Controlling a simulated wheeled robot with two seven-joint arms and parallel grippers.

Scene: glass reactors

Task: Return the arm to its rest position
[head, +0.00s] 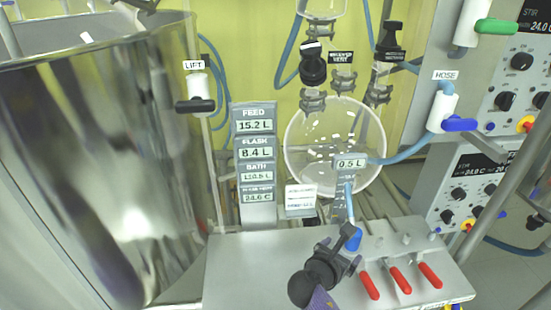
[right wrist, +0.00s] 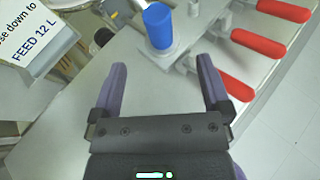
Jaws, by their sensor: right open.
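My right gripper (head: 343,250) is low in the middle of the head view, above the grey bench by the blue handle (head: 353,240). In the right wrist view my right gripper (right wrist: 161,75) has its two purple fingers apart with nothing between them. The blue handle (right wrist: 158,26) stands just beyond the fingertips there, apart from them. My left gripper does not show in either view.
Red-handled valves (head: 400,279) line the grey bench (head: 245,265) right of my gripper. A round glass vessel (head: 335,150) with white pieces hangs behind. A large shiny vessel (head: 90,170) fills the left. Control boxes (head: 465,185) stand at right.

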